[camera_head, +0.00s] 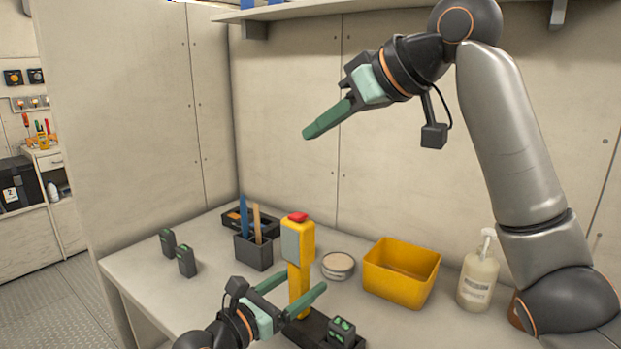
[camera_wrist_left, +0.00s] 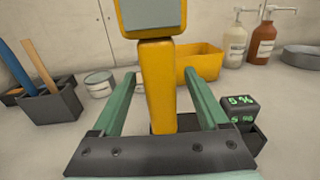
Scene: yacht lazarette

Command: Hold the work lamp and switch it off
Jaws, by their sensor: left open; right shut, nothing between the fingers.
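The yellow work lamp (camera_head: 308,240) stands upright on the bench, with a grey panel on its head and a red button (camera_head: 298,217) on top. Its lower end meets a dark base (camera_head: 313,326). My left gripper (camera_head: 290,287) is open, its green fingers on either side of the lamp's yellow stem. In the left wrist view the stem (camera_wrist_left: 157,85) rises between the two fingers (camera_wrist_left: 158,95), with space visible on each side. My right gripper (camera_head: 306,135) is shut and empty, high above the bench, up and slightly right of the lamp.
A dark cup (camera_head: 253,252) with a blue and a wooden tool stands left of the lamp. A round tin (camera_head: 338,266), yellow bin (camera_head: 401,273) and pump bottle (camera_head: 478,274) stand to the right. A dark block with green markings (camera_head: 341,332) sits right of the base.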

